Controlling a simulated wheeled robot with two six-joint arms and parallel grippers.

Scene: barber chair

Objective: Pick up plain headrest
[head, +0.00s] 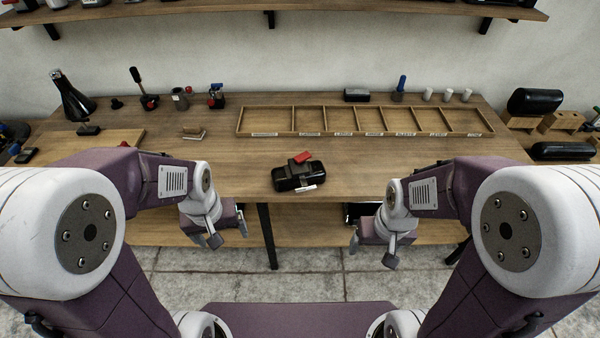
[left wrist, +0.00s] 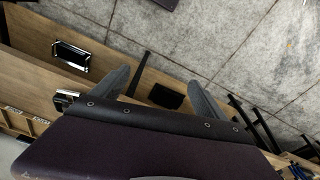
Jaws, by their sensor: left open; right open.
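A black padded block (head: 298,178) lies near the front edge of the workbench, with a red piece on top and a white strip at its front. A black rounded cushion (head: 535,101) rests on a wooden stand at the right, and a black block (head: 562,151) lies in front of it. I cannot tell which is the plain headrest. My left gripper (head: 228,234) is open and empty, in front of the bench and below its top; its fingers show in the left wrist view (left wrist: 158,88). My right gripper (head: 372,250) is open and empty, also in front of the bench.
A divided wooden tray (head: 365,134) with labelled compartments lies along the back of the workbench (head: 225,160). Small tools and bottles stand at the back left. A lower shelf (head: 310,232) runs beneath. The bench top around the middle block is clear.

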